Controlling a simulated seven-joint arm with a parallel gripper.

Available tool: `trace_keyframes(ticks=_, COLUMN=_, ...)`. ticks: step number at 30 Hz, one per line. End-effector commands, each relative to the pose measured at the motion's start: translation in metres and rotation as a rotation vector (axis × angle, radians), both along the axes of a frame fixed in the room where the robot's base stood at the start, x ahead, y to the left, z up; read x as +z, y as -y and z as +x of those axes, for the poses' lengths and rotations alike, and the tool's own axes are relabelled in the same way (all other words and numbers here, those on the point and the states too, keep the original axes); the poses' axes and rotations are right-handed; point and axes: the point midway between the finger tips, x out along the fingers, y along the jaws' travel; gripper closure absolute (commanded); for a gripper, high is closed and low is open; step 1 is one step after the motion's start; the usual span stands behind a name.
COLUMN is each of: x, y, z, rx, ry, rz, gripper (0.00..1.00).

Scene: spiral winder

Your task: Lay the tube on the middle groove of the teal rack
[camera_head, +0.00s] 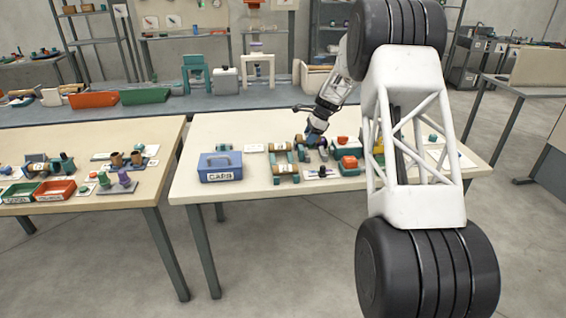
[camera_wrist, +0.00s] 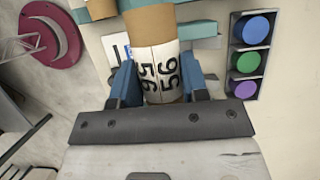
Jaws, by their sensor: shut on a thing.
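My gripper (camera_wrist: 158,85) is shut on a tan cardboard tube (camera_wrist: 148,22) with a white label printed in black figures. Its blue fingers stand on either side of the labelled part. Teal strips of the rack (camera_wrist: 203,29) show behind the tube; whether the tube touches them I cannot tell. In the head view my gripper (camera_head: 315,138) is over the table, just right of the teal rack (camera_head: 290,158). Other tan tubes (camera_head: 282,168) lie across that rack. The held tube is not clearly visible in the head view.
A blue box labelled CAPS (camera_head: 220,167) stands left of the rack. A red-topped item (camera_head: 348,163) is right of it. In the wrist view a dark holder with blue, green and purple discs (camera_wrist: 246,60) is at right.

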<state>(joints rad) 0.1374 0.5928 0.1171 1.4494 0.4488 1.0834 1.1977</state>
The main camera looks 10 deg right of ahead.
Motion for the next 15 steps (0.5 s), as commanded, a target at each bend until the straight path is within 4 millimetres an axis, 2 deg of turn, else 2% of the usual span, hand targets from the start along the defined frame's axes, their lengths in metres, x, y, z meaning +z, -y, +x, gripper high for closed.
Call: trace_keyframes(ticks=15, x=-0.015, y=-0.063, z=-0.087, rx=0.001, ry=-0.002, rz=0.001, gripper=0.81)
